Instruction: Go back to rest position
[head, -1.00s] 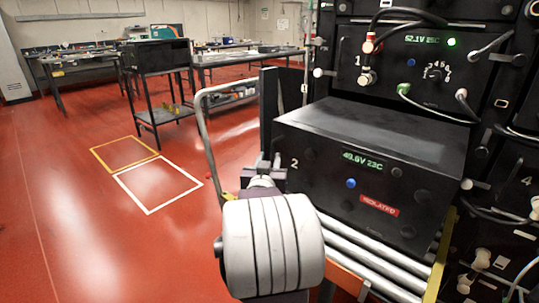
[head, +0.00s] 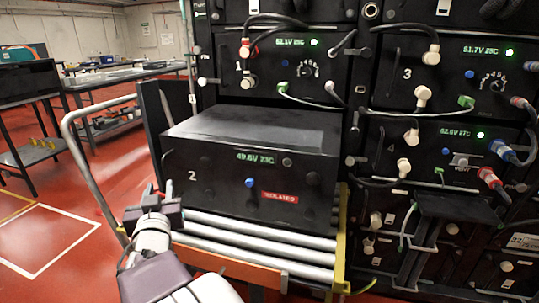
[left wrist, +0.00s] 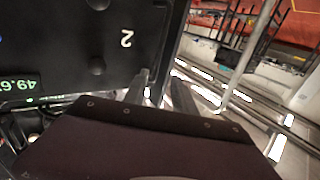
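My left gripper (head: 152,192) is at the front left corner of the black battery unit marked 2 (head: 250,180). In the left wrist view its two fingers (left wrist: 160,92) stand apart beside the unit's front face (left wrist: 80,45), with nothing seen between them. Whether a finger touches the unit is unclear. The unit shows 49.6V 23C and a red ISOLATED label (head: 280,197). It rests on the rollers (head: 262,246) of a trolley, out in front of the rack. My right gripper is not in view.
The rack (head: 445,60) holds other cabled units, including unit 1 (head: 285,68) above and unit 3 (head: 445,70) at right. The trolley's grey handle (head: 90,165) rises at left. A workbench stands behind. Red floor with a white outlined square (head: 45,240) is clear at left.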

